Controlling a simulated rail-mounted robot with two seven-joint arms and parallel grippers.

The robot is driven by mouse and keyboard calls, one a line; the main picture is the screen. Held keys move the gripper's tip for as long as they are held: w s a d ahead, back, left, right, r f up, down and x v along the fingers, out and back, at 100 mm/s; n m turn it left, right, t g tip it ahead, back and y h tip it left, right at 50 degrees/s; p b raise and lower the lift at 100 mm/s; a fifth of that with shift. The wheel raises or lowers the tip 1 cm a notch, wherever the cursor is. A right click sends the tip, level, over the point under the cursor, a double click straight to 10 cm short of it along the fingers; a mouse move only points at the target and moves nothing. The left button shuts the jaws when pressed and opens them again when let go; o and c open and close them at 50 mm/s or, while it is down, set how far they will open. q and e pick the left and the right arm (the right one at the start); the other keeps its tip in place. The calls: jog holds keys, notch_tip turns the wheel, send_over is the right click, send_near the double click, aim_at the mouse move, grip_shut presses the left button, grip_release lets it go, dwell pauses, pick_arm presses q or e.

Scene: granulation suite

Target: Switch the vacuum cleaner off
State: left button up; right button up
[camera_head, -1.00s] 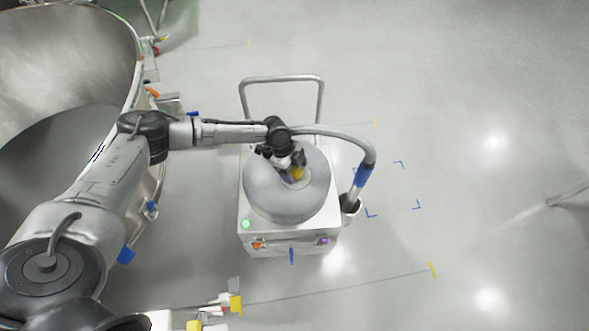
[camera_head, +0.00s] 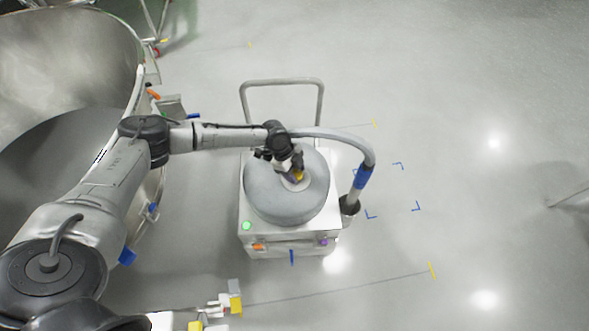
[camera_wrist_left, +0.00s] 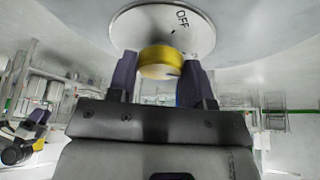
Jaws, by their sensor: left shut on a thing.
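The vacuum cleaner (camera_head: 257,202) stands on the floor, a boxy metal body with a rounded grey top and a green light at its front left corner. A yellow knob (camera_wrist_left: 160,62) sits on a pale round dial plate (camera_wrist_left: 190,28) marked OFF in the left wrist view. My left gripper (camera_head: 295,175) reaches over the grey top from the left. It is shut on the yellow knob, with a purple finger on each side in the wrist view. The knob's pointer and exact setting cannot be made out.
A grey hose with a blue cuff (camera_head: 363,177) curves down the cleaner's right side. A push handle (camera_head: 281,82) rises behind it. A large steel vessel (camera_head: 60,60) stands at the left.

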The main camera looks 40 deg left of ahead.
pick_arm(q)
jog(key=n+t+y+p, duration=0.1)
jog(key=n+p, duration=0.3)
jog(key=p, duration=0.2)
jog(key=n+t+y+p, duration=0.1)
jog(key=n+p, duration=0.3)
jog(key=p, duration=0.2)
jog(key=n+t+y+p, duration=0.1)
jog(key=n+p, duration=0.4)
jog(key=p, duration=0.1)
jog(key=shift+s+d+r, duration=0.2)
jog(key=shift+s+d, duration=0.1)
jog(key=shift+d, duration=0.05)
jog(key=shift+f+n+y+p, duration=0.1)
jog(key=shift+n+y+p, duration=0.6)
jog(key=shift+n+p, duration=0.35)
jog(key=shift+f+n+y+p, duration=0.1)
jog(key=shift+n+y+p, duration=0.2)
jog(key=shift+n+p, duration=0.55)
jog(key=shift+n+t, duration=0.3)
jog(key=shift+n, duration=0.1)
jog(key=o, duration=0.9)
jog(key=shift+w, duration=0.1)
jog(key=shift+o, duration=0.2)
